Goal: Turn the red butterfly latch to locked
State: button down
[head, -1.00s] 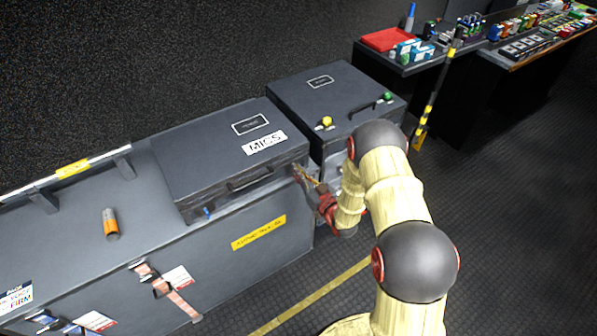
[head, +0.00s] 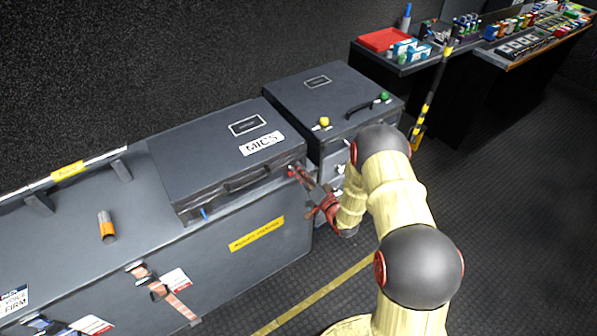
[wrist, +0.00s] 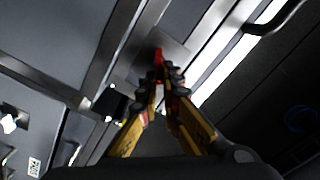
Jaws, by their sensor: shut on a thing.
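The red butterfly latch (wrist: 158,57) shows in the wrist view between my fingertips, on a metal plate at the edge of a dark case. My gripper (wrist: 160,84) is shut on it, with one finger on each side. In the head view my gripper (head: 300,177) reaches the right front corner of the dark case labelled MICS (head: 262,143). A little red (head: 291,171) shows at the fingertips there, but the latch is mostly hidden. I cannot tell the latch's exact angle.
A second dark case (head: 335,95) with yellow and green knobs stands to the right. Side tables with a red tray (head: 385,39) are at the back. The floor at right is clear.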

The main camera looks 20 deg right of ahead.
jog(key=shift+w+d+f+m, duration=0.1)
jog(key=shift+f+m, duration=0.05)
jog(key=shift+m, duration=1)
jog(key=shift+d+f+m, duration=0.1)
jog(key=shift+f+m, duration=0.05)
jog(key=shift+m, duration=1.05)
jog(key=shift+w+d+f+m, duration=0.1)
jog(key=shift+f+m, duration=0.05)
jog(key=shift+m, duration=1)
jog(key=shift+s, duration=0.1)
jog(key=c, duration=2)
grip_release()
jog(key=shift+f, duration=0.1)
jog(key=v, duration=1.2)
